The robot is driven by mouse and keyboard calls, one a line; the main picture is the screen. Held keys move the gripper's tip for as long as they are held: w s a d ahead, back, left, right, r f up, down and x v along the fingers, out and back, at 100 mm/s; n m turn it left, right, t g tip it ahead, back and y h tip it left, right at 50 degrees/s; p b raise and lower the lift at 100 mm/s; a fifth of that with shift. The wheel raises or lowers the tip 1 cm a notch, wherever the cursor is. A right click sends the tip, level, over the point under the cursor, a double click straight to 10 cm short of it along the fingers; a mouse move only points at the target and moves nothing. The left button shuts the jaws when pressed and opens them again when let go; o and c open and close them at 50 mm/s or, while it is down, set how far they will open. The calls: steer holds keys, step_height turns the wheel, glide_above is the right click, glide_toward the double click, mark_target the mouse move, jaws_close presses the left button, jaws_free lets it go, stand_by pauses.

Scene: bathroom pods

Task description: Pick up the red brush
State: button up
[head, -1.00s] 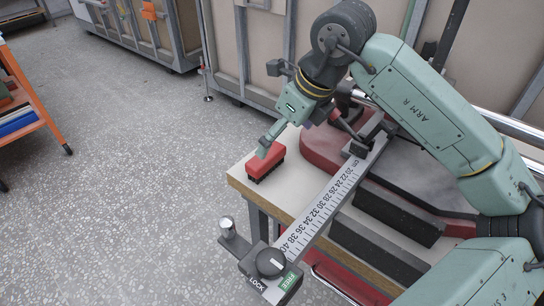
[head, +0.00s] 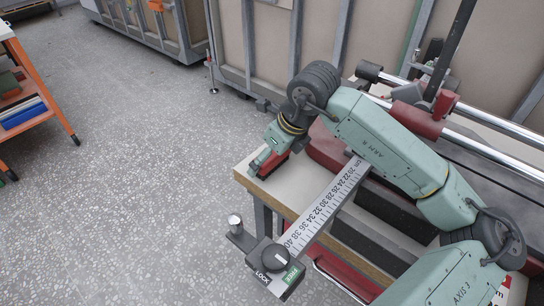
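The red brush (head: 275,164) sits near the left corner of the pale work table (head: 247,174). It is partly hidden behind my gripper (head: 258,165). My gripper points down at the brush and overlaps it in the head view, its fingers right at the brush's left end. I cannot tell whether the fingers touch the brush or how far apart they are.
A ruler arm (head: 322,205) with a black lock knob (head: 274,257) juts out from the table's front. A red and grey machine with steel rails (head: 500,155) stands behind. An orange shelf cart (head: 45,95) is at far left; the speckled floor between is clear.

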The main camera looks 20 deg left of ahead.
steer(key=shift+c, duration=0.4)
steer(key=c, duration=0.9)
steer(key=shift+r, duration=0.1)
step_height(320, 180, up, 10)
steer(key=shift+f+b, duration=0.1)
steer(key=shift+b, duration=0.9)
steer(key=o, duration=0.5)
steer(key=c, duration=0.3)
steer(key=shift+c, duration=0.3)
